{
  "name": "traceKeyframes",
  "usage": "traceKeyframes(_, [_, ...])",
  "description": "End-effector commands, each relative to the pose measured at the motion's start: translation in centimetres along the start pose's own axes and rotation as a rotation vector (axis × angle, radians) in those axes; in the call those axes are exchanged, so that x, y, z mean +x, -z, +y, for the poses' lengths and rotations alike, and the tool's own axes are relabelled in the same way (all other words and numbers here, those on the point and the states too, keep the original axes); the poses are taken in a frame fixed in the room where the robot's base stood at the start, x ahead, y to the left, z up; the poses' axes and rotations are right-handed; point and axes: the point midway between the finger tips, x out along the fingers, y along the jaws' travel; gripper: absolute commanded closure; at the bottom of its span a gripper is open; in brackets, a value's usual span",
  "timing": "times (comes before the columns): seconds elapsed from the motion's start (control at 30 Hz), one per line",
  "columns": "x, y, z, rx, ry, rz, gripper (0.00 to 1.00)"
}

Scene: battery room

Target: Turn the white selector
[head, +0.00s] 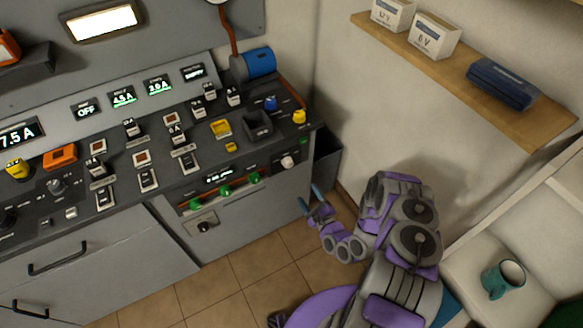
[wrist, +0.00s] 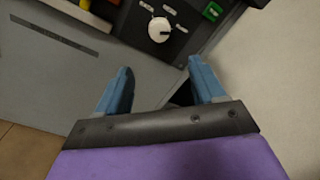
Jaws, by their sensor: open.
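The white selector (head: 287,161) is a small round knob on the front face of the dark console, near its right end. In the wrist view the white selector (wrist: 159,30) shows close up, with a dark pointer mark and labels around it on a black panel. My gripper (head: 316,197) is below and to the right of the knob in the head view, apart from it. In the wrist view my gripper (wrist: 162,78) has its two blue fingers spread, with nothing between them. The knob lies beyond the fingertips, roughly midway between them.
A green labelled button (wrist: 213,11) sits right of the knob. Green knobs (head: 225,190) line an orange rail to its left. A dark bin (head: 327,160) stands beside the console, near the wall. Tiled floor is open below the console.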

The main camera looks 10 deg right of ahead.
Motion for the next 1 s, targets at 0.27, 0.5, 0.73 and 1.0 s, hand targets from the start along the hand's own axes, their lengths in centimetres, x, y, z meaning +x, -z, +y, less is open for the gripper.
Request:
traceKeyframes(0.27, [5.0, -0.2, 0.2, -0.005, -0.002, -0.006, 0.31])
traceKeyframes(0.5, [9.7, -0.1, 0.1, -0.004, 0.0, -0.004, 0.31])
traceKeyframes(0.73, [13.5, -0.1, 0.1, -0.003, 0.001, -0.004, 0.31])
traceKeyframes(1.0, [15.2, -0.1, 0.1, -0.002, -0.002, 0.001, 0.31])
